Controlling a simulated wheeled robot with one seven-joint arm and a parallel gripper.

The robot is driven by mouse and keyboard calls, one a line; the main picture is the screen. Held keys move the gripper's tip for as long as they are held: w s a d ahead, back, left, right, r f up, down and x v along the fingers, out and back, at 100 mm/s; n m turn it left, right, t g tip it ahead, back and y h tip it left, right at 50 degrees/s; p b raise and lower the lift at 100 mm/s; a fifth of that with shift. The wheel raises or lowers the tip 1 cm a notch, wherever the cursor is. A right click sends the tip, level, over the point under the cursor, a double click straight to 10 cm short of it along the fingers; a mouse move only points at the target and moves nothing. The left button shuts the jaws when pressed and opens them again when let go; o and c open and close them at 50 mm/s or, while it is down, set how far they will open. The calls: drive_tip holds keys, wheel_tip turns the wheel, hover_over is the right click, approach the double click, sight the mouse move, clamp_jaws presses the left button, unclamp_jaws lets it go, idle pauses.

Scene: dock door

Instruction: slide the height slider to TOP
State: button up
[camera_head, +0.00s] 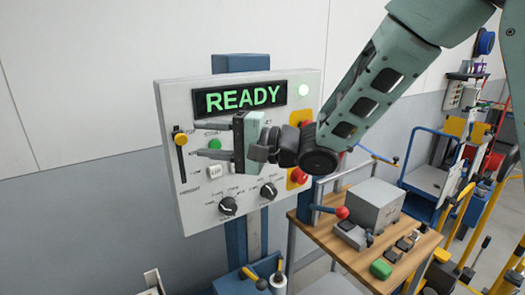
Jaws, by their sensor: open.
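The height slider (181,139) is a yellow knob on a dark vertical track at the left side of the control panel (185,212). The knob sits near the upper end of the track, above the label HEIGHT. My gripper (212,140) is in front of the panel, to the right of the slider. My gripper and wrist hide the middle of the panel.
The panel has a green READY display (243,97), a green button (214,145), two black dials (228,206) and red buttons at the right. A wooden table (385,258) with a grey box (371,205) stands at lower right. Open space lies left of the panel.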

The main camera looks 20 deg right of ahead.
drive_tip(key=b+v, duration=0.2)
drive_tip(key=v, duration=0.9)
wheel_tip(320, 180, down, 14)
drive_tip(key=s+a+n+h+b, duration=0.15)
drive_tip(key=n+h+b, duration=0.3)
drive_tip(key=h, duration=0.55)
drive_tip(key=s+f+n+g+h+b, duration=0.1)
drive_tip(key=s+f+n+g, duration=0.3)
drive_tip(key=s, duration=0.6)
drive_tip(key=s+f+n+g+h, duration=0.4)
drive_tip(key=s+f+n, duration=0.1)
drive_tip(key=s, duration=0.6)
drive_tip(key=shift+s+d+g+b, duration=0.2)
drive_tip(key=shift+d+g+b, duration=0.1)
drive_tip(key=shift+g+b, duration=0.1)
drive_tip(key=shift+f, duration=0.1)
idle(0.9)
